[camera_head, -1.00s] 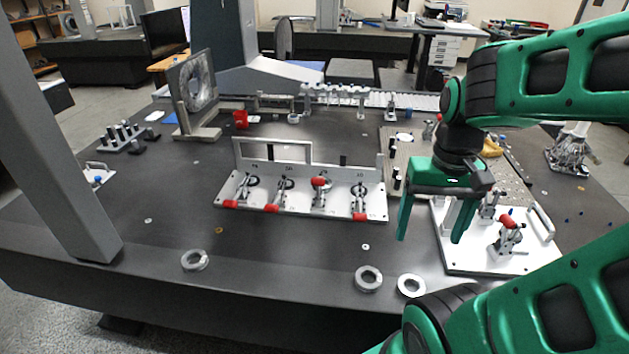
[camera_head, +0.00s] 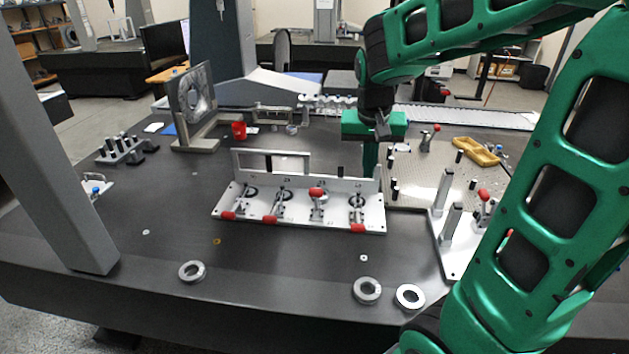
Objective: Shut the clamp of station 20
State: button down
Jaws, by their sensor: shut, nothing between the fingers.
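A white clamp fixture (camera_head: 300,219) stands on the dark table, with several toggle clamps in a row. The third clamp from the left (camera_head: 317,204) has its red handle raised. The other clamps, the first (camera_head: 240,203), second (camera_head: 280,206) and rightmost (camera_head: 357,212), have red handles low at the front edge. The station labels on the back plate are too small to read, so I cannot tell which clamp is station 20. My gripper (camera_head: 369,172) is shut and empty, pointing down behind the fixture's right end; its fingers overlap in this view.
A perforated plate (camera_head: 430,180) with posts and a yellow part (camera_head: 476,151) lies right of the fixture. A second white plate (camera_head: 454,262) with a red-handled clamp is partly behind my arm. Metal rings (camera_head: 367,290) lie at the front edge. Table left of the fixture is mostly clear.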

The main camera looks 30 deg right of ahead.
jog(key=t, duration=0.2)
send_over(316, 198)
jog(key=shift+h, duration=0.4)
jog(key=x, duration=0.9)
jog(key=shift+w+f, duration=0.1)
jog(key=shift+f, duration=0.25)
jog(key=shift+s+a+f, duration=0.45)
jog(key=shift+s+f, duration=0.15)
jog(key=shift+s+a+f, duration=0.4)
jog(key=shift+s+f, duration=0.25)
